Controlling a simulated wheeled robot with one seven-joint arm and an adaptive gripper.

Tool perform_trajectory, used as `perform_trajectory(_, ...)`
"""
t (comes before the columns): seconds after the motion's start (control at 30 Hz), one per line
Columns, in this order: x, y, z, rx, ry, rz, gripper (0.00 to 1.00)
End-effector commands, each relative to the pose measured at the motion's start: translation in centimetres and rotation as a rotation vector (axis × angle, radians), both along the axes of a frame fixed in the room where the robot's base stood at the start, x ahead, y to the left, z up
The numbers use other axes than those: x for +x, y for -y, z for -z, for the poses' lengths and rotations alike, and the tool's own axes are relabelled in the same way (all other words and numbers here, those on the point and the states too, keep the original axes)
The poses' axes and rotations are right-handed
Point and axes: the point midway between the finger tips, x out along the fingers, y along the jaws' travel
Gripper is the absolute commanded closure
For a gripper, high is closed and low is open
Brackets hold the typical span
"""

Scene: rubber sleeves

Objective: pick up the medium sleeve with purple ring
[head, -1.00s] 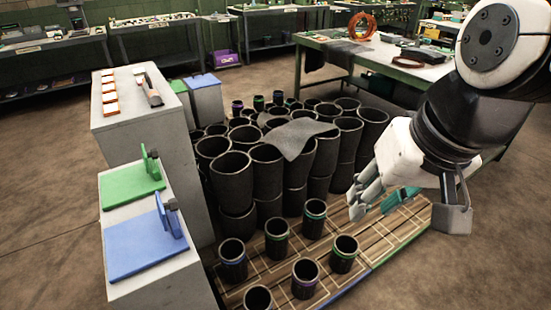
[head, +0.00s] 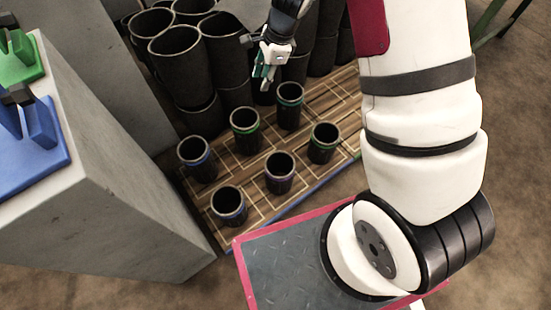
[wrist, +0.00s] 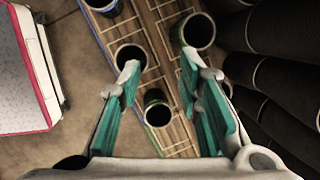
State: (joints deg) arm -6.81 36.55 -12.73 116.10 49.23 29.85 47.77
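The sleeve with the purple ring (head: 279,174) stands upright in the front row of the wooden tray (head: 222,178), between a green-ringed sleeve (head: 324,143) and a blue-ringed sleeve (head: 228,206). My gripper (head: 267,78) is beyond it, above the back of the tray near the teal-ringed sleeve (head: 290,106). In the wrist view my gripper (wrist: 158,76) is open, its teal pads wide apart with nothing held. A sleeve with a blue-purple ring (wrist: 103,8), probably the purple one, is cut off at the top edge there.
Another green-ringed sleeve (head: 245,131) and a further blue-ringed sleeve (head: 197,159) stand in the back row. Tall black sleeves (head: 179,55) crowd behind the tray. A grey block (head: 105,170) with blue and green fixtures stands left.

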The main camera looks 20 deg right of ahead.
Motion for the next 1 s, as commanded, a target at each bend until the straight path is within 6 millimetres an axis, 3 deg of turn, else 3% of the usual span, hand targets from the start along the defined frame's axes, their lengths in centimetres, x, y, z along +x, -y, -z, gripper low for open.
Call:
perform_trajectory(0.03, 0.5, 0.5, 4.4, -0.009, -0.037, 0.066, 0.68)
perform_trajectory(0.1, 1.1, 1.2, 9.1, -0.026, -0.075, 0.170, 0.68)
perform_trajectory(0.3, 0.9, 4.0, 22.2, -0.095, -0.163, 0.447, 0.68)
perform_trajectory(0.4, 0.1, 5.2, 27.3, -0.131, -0.191, 0.554, 0.68)
perform_trajectory(0.53, -0.8, 6.5, 31.6, -0.169, -0.211, 0.650, 0.68)
perform_trajectory(1.0, -1.5, 7.3, 39.5, -0.190, -0.222, 0.705, 0.68)
